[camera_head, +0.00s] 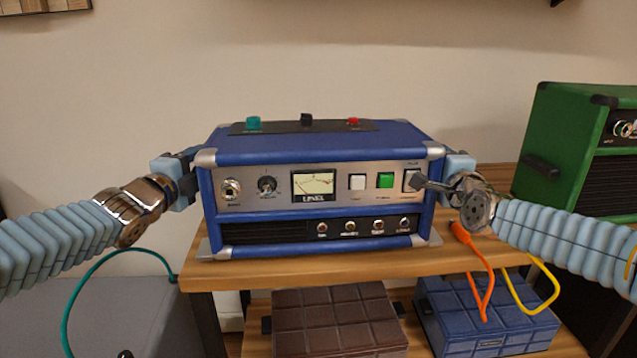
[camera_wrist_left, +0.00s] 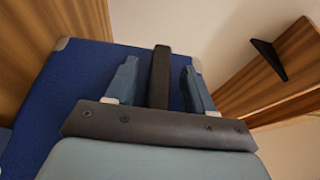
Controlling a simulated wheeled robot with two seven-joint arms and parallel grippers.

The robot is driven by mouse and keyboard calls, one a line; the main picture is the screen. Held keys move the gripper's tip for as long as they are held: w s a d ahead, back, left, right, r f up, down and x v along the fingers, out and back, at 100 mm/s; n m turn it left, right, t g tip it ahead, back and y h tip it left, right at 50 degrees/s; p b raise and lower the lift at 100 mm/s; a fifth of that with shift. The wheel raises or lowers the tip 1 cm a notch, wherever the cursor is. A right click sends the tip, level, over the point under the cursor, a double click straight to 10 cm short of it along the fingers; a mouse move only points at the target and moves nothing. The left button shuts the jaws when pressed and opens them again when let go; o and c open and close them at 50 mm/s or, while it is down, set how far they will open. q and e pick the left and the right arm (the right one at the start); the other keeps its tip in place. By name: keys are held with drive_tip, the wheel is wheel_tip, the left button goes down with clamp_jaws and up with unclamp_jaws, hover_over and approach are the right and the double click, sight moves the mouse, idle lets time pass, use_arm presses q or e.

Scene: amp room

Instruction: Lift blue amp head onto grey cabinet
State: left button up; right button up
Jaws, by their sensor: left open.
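The blue amp head (camera_head: 320,150) stands upright on a wooden shelf (camera_head: 300,262), its panel facing me. My left gripper (camera_head: 188,175) is at its left side. In the left wrist view the open fingers (camera_wrist_left: 160,72) are on either side of a dark handle (camera_wrist_left: 160,80) on the amp's blue side (camera_wrist_left: 75,85); contact cannot be told. My right gripper (camera_head: 447,180) is at the amp's right side, with a dark part reaching across the panel's right edge. Its jaws and any grip are unclear. The grey cabinet (camera_head: 140,310) is low at the left, its top partly visible.
A green amp (camera_head: 565,150) stands at the right, near my right arm. A brown box (camera_head: 335,320) and a blue box (camera_head: 485,320) lie below the shelf. A teal cable (camera_head: 85,280) loops over the grey cabinet; orange (camera_head: 475,265) and yellow (camera_head: 535,305) cables hang at the right.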

use_arm(q)
drive_tip(key=c, duration=0.9)
use_arm(e)
drive_tip(key=c, duration=0.9)
use_arm(q)
clamp_jaws()
use_arm(e)
clamp_jaws()
use_arm(q)
drive_tip(key=shift+f, duration=0.1)
use_arm(e)
drive_tip(key=shift+f, duration=0.15)
